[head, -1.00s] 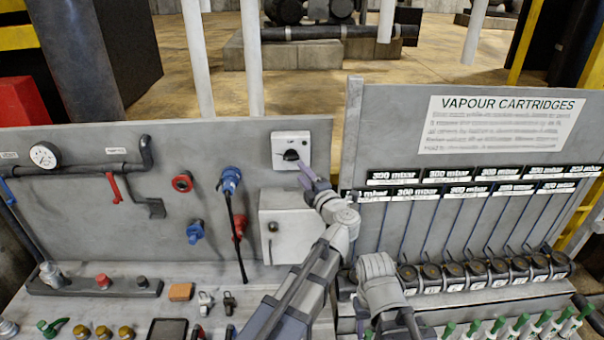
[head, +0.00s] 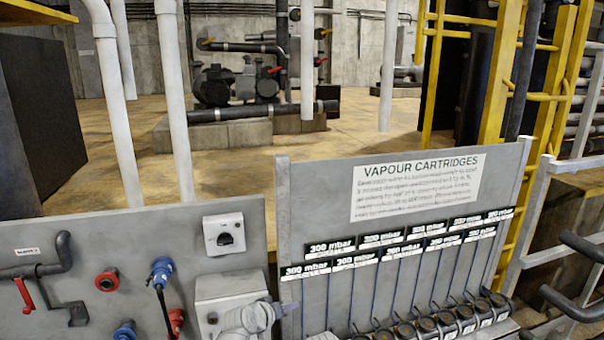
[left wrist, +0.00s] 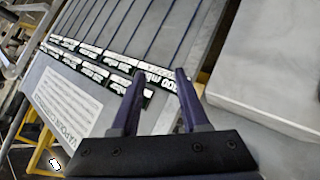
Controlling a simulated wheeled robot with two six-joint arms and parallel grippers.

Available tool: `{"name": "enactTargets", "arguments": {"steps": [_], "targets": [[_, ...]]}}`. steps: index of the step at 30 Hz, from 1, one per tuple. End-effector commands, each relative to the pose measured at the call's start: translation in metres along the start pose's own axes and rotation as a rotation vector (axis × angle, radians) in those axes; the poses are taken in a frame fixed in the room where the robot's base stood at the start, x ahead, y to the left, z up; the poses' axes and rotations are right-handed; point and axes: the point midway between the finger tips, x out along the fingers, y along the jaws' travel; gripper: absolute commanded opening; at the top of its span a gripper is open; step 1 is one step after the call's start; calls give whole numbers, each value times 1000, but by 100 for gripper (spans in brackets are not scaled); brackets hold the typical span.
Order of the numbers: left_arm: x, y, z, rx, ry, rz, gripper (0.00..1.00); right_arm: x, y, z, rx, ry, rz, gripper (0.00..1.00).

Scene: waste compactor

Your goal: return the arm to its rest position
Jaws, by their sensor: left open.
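My left arm (head: 245,318) shows at the bottom of the head view, in front of a small white cabinet. Its gripper (head: 289,308) points to the right there, below the cartridge board's labels. In the left wrist view my left gripper (left wrist: 160,78) is open, with two dark purple fingers apart and nothing between them. Pressure labels and part of a sign show beyond the fingers. The white switch box (head: 223,234) with a black knob is on the grey panel, above and left of the gripper and apart from it. My right gripper is not in view.
The cartridge board (head: 318,216) stands to the right, with a row of black cartridges (head: 440,322) below it. Red (head: 107,281) and blue (head: 161,270) connectors are on the left panel. A grey railing (head: 540,215) and yellow posts stand at the far right.

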Motion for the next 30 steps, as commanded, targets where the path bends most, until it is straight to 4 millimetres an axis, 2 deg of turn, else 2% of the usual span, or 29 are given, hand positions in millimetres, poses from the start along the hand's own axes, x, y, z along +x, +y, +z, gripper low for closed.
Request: {"name": "enactTargets", "arguments": {"steps": [1,3,6,9,15,17,23,30], "targets": [[-9,-19,24,43,-101,-58,45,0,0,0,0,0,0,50],[-21,-43,52,91,-235,-137,45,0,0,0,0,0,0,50],[-44,-75,84,134,-396,-242,45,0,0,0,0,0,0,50],[-69,-102,109,156,-533,-340,45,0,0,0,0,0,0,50],[-126,-144,144,164,-768,-523,45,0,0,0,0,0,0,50],[-108,-145,163,189,-778,-511,45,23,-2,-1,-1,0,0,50],[-82,-142,206,259,-819,-501,45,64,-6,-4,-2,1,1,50],[-44,-139,278,373,-885,-487,45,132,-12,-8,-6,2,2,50]]}}
